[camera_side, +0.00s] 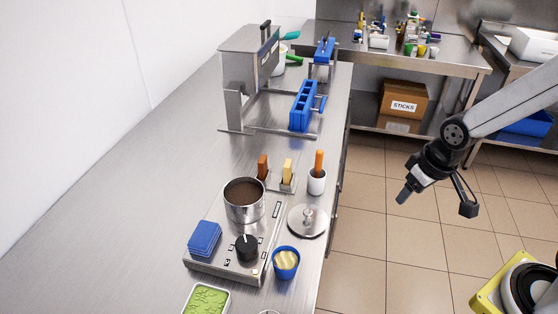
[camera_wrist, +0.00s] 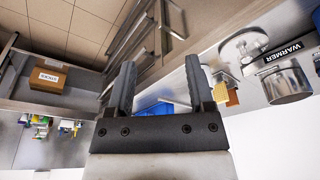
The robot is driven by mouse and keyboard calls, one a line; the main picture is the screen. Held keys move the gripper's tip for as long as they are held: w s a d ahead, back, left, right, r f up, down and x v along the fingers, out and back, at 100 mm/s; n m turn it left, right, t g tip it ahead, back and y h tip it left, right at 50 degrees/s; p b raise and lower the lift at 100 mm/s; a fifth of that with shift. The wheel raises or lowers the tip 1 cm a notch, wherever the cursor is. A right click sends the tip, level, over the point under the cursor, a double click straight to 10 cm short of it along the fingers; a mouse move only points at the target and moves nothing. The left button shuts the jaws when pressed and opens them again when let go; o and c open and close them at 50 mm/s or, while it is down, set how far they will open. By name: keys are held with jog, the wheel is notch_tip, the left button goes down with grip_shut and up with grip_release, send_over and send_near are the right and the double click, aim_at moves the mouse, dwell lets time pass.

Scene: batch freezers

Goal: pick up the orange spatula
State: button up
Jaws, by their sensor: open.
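An upright orange handle, which looks like the spatula (camera_side: 319,160), sticks out of a small white cup (camera_side: 317,183) near the counter's right edge. The cup hides its lower end. My gripper (camera_side: 404,196) hangs over the floor, off the counter's edge, to the right of the cup and well apart from it. In the wrist view my gripper (camera_wrist: 161,62) has its two fingers spread with nothing between them. I cannot clearly make out the spatula in that view; the right finger may hide it.
Left of the cup, brown and yellow bars (camera_side: 287,172) stand in a holder. A metal lid (camera_side: 307,221) lies in front of it. The warmer with its pot (camera_side: 244,205) and a blue cup (camera_side: 286,262) are nearby. A blue mould (camera_side: 304,106) stands behind. The space between gripper and counter is clear.

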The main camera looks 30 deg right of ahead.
dwell(0.8)
notch_tip(320, 180, up, 5)
jog(key=n+g, duration=0.3)
jog(key=n, duration=1.5)
send_over(320, 151)
jog(key=shift+r, duration=0.15)
jog(key=shift+f, duration=3.95)
grip_shut()
